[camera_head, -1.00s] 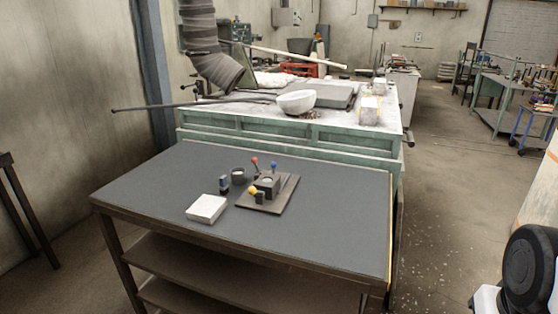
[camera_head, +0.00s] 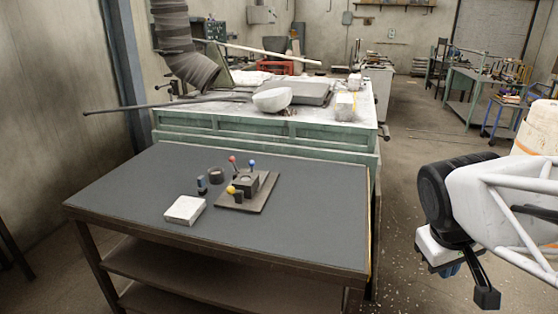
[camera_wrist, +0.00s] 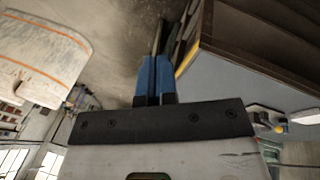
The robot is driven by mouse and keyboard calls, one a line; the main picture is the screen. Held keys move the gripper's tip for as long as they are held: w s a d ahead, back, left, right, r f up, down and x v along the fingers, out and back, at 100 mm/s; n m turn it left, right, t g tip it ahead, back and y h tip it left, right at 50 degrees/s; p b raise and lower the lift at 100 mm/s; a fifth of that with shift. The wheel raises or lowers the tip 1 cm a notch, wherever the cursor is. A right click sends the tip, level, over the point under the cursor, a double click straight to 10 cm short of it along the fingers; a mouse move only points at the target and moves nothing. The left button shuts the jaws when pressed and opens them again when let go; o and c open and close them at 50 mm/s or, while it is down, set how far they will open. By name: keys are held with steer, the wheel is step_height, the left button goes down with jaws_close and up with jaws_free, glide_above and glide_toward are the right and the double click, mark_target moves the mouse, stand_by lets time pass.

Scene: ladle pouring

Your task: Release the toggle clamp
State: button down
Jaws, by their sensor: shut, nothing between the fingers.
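The clamp fixture stands on a dark base plate (camera_head: 262,196) on the grey table. It has a block with a round opening on top, and levers with a red knob (camera_head: 232,160), a blue knob (camera_head: 252,162) and a yellow knob (camera_head: 231,190). The red and blue knobs stand raised; the yellow one sits low at the front left. Which lever is the toggle clamp's, and whether it is closed, I cannot tell at this size. My gripper (camera_wrist: 155,70) shows blue fingers, shut and empty, in the wrist view. It is off to the right of the table, far from the fixture.
On the grey table (camera_head: 290,235) are a white block (camera_head: 184,210), a small dark cup (camera_head: 216,174) and a small dark upright piece (camera_head: 202,186). A green workbench (camera_head: 240,127) with a white bowl (camera_head: 272,100) stands behind. The table's front and right are clear.

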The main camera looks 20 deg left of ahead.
mark_target(234, 165)
steer(key=w+a+n+t+h, duration=0.3)
steer(key=w+a+n+t, duration=0.2)
steer(key=w+a+n, duration=1.45)
steer(key=w+a+f+n+t+y, duration=0.1)
steer(key=w+a+f+n+t, duration=0.1)
steer(key=a, duration=1.2)
steer(key=w+a+f+n+t+y, duration=0.1)
steer(key=w+a+f+n+t, duration=0.1)
steer(key=a, duration=1.2)
steer(key=w+a+f+n+t+y, duration=0.2)
steer(key=w+a+f+n, duration=0.1)
steer(key=a, duration=1.1)
steer(key=w+n, duration=0.1)
steer(key=n, duration=0.1)
steer(key=shift+w+a+f+n, duration=0.2)
steer(key=shift+a+f+n, duration=0.1)
steer(key=shift+f+n, duration=0.1)
